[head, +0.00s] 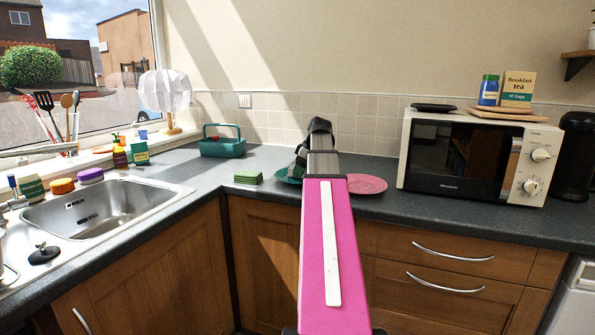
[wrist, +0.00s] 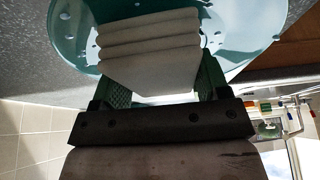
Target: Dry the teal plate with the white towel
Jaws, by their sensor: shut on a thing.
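The teal plate (wrist: 238,45) fills the top of the wrist view, with pale spots like water drops on its surface. In the head view, only a left part of the teal plate (head: 284,177) shows on the counter beside my arm. My gripper (wrist: 160,85) is shut on the white towel (wrist: 150,52), a folded, layered block between its green fingers. The towel lies over the plate in the wrist view; I cannot tell whether it touches the plate. The towel and fingertips are hidden behind my arm in the head view.
A pink plate (head: 366,184) lies close to the right of my arm. A folded green cloth (head: 248,178) lies to the left, with a teal caddy (head: 222,146) behind it. The microwave (head: 473,157) stands at right, the sink (head: 105,211) at left. Counter between sink and green cloth is clear.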

